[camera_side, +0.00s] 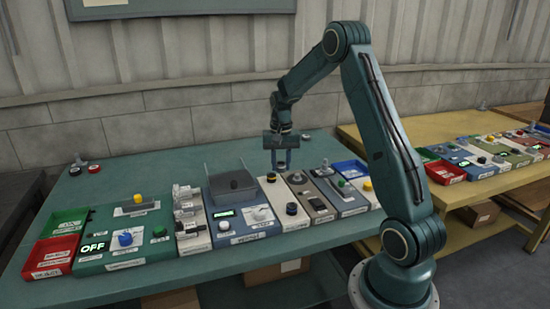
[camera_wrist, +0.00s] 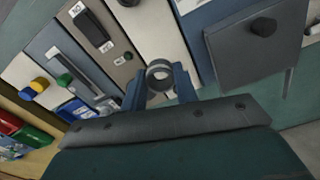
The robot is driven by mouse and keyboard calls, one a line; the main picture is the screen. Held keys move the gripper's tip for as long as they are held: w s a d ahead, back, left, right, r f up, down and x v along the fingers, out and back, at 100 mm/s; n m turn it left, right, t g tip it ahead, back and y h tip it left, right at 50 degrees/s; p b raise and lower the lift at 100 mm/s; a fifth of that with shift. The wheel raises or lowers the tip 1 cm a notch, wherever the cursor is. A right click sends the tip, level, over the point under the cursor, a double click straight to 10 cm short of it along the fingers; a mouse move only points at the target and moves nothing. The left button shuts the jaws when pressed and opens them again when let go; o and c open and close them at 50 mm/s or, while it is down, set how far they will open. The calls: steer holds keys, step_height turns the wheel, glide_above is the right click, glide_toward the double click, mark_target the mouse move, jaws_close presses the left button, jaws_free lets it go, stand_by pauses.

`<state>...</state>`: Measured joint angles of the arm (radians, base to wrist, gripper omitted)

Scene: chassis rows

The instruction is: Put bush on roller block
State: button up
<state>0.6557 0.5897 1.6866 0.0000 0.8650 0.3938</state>
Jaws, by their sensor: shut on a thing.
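My gripper (camera_side: 281,160) hangs above the middle of the row of modules, pointing down. In the wrist view its two blue fingers (camera_wrist: 160,88) are shut on a short grey ring, the bush (camera_wrist: 160,73), with its open bore facing the camera. The bush is held clear of the panels, above a pale module. In the side view it is too small to make out between the fingers. A narrow module with several whitish cylindrical parts (camera_side: 186,206) stands left of the grey-lidded module; I cannot tell for sure whether it is the roller block.
The grey-lidded module (camera_side: 232,185) rises close left of my gripper; its lid (camera_wrist: 255,45) is at right in the wrist view. Green (camera_side: 67,222) and red (camera_side: 52,256) trays sit at the green bench's left end. A yellow bench (camera_side: 460,190) stands at right.

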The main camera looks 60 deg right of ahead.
mark_target(280, 196)
steer(key=shift+f, duration=4.8)
steer(key=shift+f, duration=0.15)
steer(key=o, duration=1.1)
step_height(280, 196, up, 12)
steer(key=shift+r, duration=0.2)
